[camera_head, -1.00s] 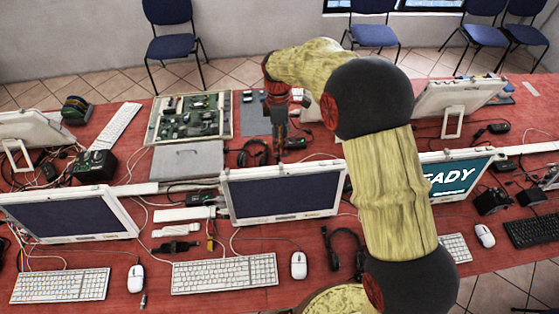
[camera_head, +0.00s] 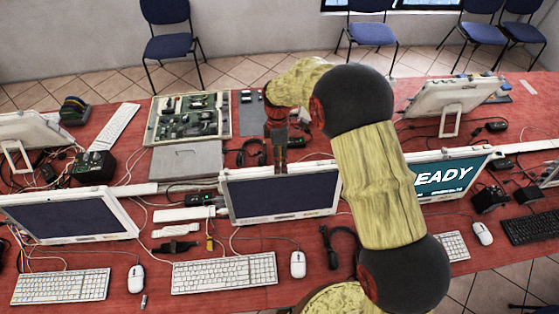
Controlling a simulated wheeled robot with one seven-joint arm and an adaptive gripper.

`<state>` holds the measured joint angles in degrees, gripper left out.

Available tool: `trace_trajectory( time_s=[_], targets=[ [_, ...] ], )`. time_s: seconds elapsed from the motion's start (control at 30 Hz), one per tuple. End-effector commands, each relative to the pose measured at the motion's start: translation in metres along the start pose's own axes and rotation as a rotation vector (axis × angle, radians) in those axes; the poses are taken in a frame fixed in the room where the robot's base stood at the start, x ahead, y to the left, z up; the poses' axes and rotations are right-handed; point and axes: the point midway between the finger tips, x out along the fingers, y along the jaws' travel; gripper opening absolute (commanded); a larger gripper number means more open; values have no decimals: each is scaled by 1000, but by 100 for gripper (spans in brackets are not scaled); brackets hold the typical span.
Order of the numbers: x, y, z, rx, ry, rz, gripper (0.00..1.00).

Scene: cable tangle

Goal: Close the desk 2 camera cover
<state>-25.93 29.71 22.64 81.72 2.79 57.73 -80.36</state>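My gripper (camera_head: 279,158) points down at the top edge of the middle monitor (camera_head: 240,206). Its fingertips are dark and small, and I cannot tell whether they are open or shut, or whether they touch the monitor. The middle monitor has a dark screen and a white frame. No camera cover can be made out on its top edge, where my gripper overlaps it. I see no label that tells which desk is desk 2.
A left monitor (camera_head: 75,217) is dark, and a right monitor (camera_head: 444,178) shows "READY", partly behind my arm. Keyboards (camera_head: 224,272), mice (camera_head: 298,264), a headset (camera_head: 340,243), a circuit board tray (camera_head: 151,132) and loose cables crowd the red table (camera_head: 210,297).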

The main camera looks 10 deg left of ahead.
Motion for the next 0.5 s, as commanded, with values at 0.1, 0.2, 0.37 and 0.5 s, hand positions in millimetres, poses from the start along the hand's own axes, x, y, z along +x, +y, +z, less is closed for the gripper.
trace_trajectory(
  time_s=[0.1,0.2,0.37,0.5],
  targets=[
    [0,0,0,0,0,0,34],
    [0,0,0,0,0,0,29],
    [0,0,0,0,0,0,20],
    [0,0,0,0,0,0,12]
  ],
)
